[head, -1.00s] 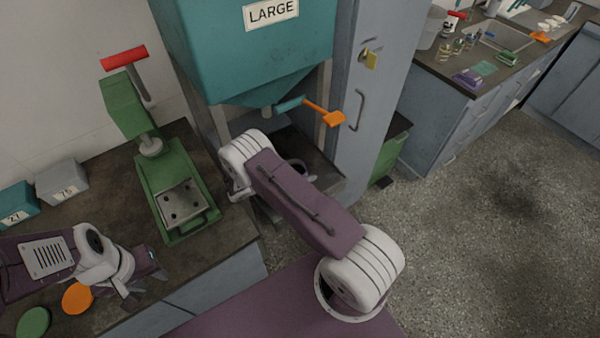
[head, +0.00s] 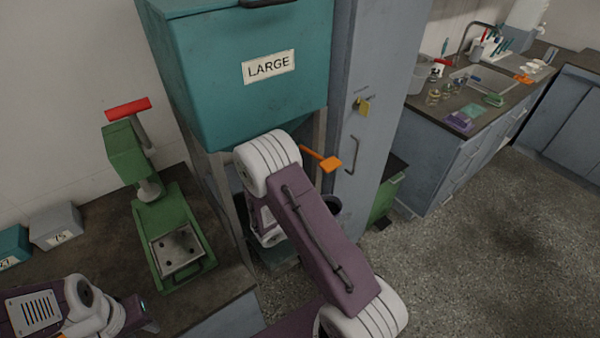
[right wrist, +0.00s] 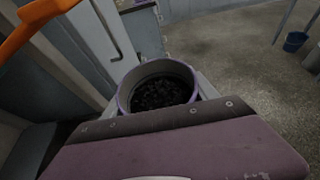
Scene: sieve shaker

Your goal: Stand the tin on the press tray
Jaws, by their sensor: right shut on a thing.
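The tin (right wrist: 158,90) is an open round can with a purple rim, holding dark granules, in the right wrist view. My right gripper (right wrist: 160,102) is shut on it, with a grey finger at each side. In the head view my right arm mostly hides that gripper; a dark round edge (head: 331,204) beside the arm looks like part of the tin. The press tray (head: 178,251) is a bare metal plate with dark holes on the green press (head: 165,215), left of my right arm. My left gripper (head: 146,317) is at the lower left, its fingers unclear.
A teal hopper (head: 225,95) marked LARGE stands above my right wrist, with an orange handle (head: 328,162) below it. A grey cabinet (head: 375,120) is to its right. Small labelled boxes (head: 57,227) sit left of the press. Open floor (head: 480,240) lies at the right.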

